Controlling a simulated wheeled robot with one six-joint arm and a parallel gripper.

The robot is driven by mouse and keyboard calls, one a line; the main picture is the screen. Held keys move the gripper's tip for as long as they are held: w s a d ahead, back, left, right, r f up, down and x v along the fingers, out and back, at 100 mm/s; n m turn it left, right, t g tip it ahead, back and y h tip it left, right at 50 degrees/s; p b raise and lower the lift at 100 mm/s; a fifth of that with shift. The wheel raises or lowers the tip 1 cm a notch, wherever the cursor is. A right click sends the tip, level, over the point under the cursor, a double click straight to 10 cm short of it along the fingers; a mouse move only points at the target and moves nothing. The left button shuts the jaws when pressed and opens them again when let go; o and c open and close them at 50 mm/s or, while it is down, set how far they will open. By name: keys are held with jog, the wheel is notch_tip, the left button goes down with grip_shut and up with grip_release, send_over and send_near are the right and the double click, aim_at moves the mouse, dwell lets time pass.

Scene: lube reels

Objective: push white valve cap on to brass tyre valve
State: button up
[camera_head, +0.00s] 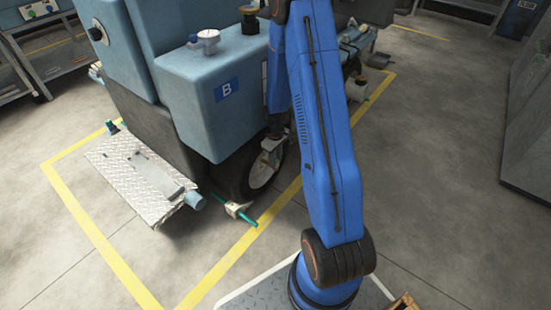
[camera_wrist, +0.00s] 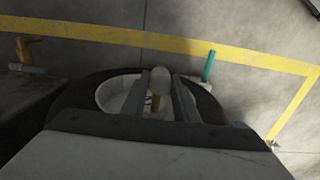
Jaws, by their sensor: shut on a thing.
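My gripper (camera_wrist: 161,76) shows in the wrist view, its two dark fingers shut on the white valve cap (camera_wrist: 160,71). The cap is a pale rounded piece between the fingertips. The brass tyre valve (camera_wrist: 155,103) shows below the cap in the picture, between the fingers, against the wheel's white rim (camera_wrist: 105,94). The cap and valve look apart in the picture, but I cannot tell the gap in depth. In the head view the wheel (camera_head: 264,172) is partly visible under the blue machine.
The blue machine (camera_head: 190,105) stands over the wheel, with a metal tread plate (camera_head: 130,180) at its left. A chock with a teal handle (camera_head: 244,216) lies by the tyre; the handle also shows in the wrist view (camera_wrist: 208,66). Yellow floor lines (camera_head: 90,230) surround the machine.

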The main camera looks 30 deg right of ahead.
jog(key=shift+f, duration=0.2)
jog(key=o, duration=1.1)
notch_tip(320, 180, up, 18)
jog(key=shift+f, duration=0.25)
dwell(0.3)
